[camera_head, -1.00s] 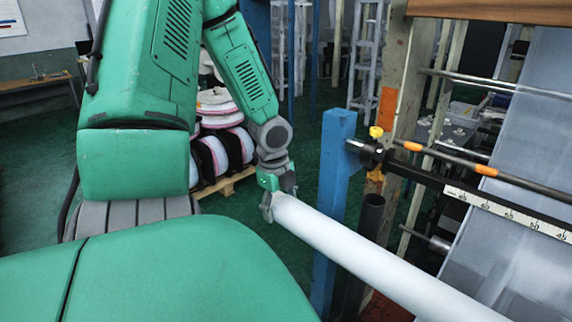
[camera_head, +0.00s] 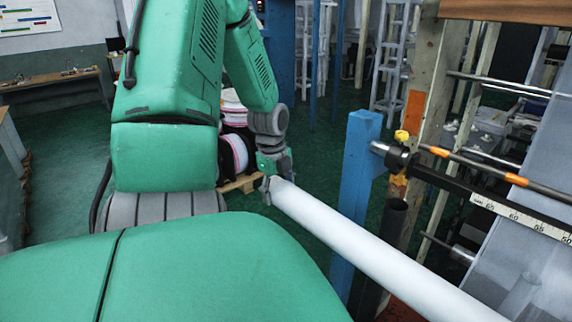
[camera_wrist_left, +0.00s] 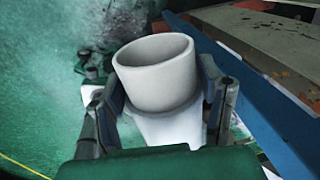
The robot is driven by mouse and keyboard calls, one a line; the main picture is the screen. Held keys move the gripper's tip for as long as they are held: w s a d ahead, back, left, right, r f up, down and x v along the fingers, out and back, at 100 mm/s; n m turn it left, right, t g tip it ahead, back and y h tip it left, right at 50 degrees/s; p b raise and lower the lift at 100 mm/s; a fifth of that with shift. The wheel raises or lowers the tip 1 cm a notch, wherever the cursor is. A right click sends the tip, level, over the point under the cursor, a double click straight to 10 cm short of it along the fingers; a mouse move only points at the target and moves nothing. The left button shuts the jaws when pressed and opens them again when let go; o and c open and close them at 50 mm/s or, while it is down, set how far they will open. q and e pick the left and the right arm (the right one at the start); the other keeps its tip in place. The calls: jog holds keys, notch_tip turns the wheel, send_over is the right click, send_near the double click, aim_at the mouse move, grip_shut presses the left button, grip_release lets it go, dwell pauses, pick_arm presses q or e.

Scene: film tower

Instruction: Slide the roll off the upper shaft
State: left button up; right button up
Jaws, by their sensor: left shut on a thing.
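My left gripper (camera_head: 270,187) is at the roll's near-left end. In the left wrist view my left gripper (camera_wrist_left: 160,115) has a finger on each side of the roll (camera_wrist_left: 160,80), shut on it just behind its open, hollow end. The roll lies in front of the blue post (camera_head: 356,185). No shaft shows inside the roll's end. My right gripper is out of view.
A blue post and a black scale bar (camera_head: 500,208) stand right of the gripper. A wooden pallet (camera_head: 240,183) with wrapped rolls (camera_head: 236,152) is on the green floor behind the arm. Open floor (camera_head: 70,140) lies to the left.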

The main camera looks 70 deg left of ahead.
pick_arm(q)
jog(key=shift+s+a+r, duration=0.1)
jog(key=shift+s+a, duration=0.25)
jog(key=shift+a, duration=0.55)
jog(key=shift+s+a+f, duration=0.1)
jog(key=shift+s+a, duration=0.25)
jog(key=shift+a, duration=0.5)
jog(key=shift+s+a+r, duration=0.1)
jog(key=shift+s+a, duration=0.25)
jog(key=shift+a, duration=0.65)
jog(key=s+a, duration=0.3)
jog(key=a, duration=0.4)
jog(key=s+a, duration=0.3)
jog(key=a, duration=0.4)
jog(key=shift+a+r, duration=0.2)
jog(key=shift+a, duration=0.15)
jog(key=shift+r, duration=0.1)
